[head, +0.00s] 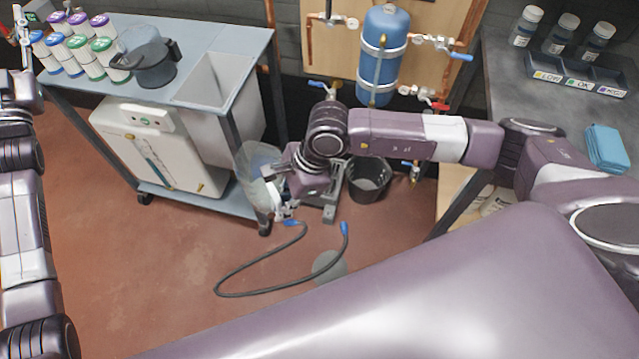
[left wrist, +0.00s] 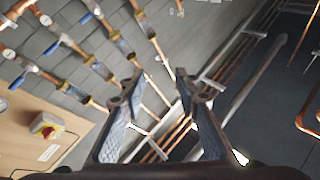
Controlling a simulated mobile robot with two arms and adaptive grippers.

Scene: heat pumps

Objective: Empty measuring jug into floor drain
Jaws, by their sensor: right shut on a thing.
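The clear measuring jug (head: 258,163) hangs tilted over the floor in the head view, between the trolley and the black bucket. My right gripper (head: 278,198) is shut on the jug; its fingers are partly hidden by my wrist. I cannot tell whether the jug holds liquid. A grey round floor drain (head: 330,265) lies in the red floor, lower right of the jug and apart from it, with a hose end beside it. My left gripper (left wrist: 158,78) is open and empty in the left wrist view, facing wall pipes.
A dark hose (head: 262,292) with blue ends loops on the floor. A black bucket (head: 370,178) stands right of the jug. The trolley (head: 215,75) carries bottles and a grey pot (head: 150,60). A workbench (head: 500,70) is at right. Floor at lower left is clear.

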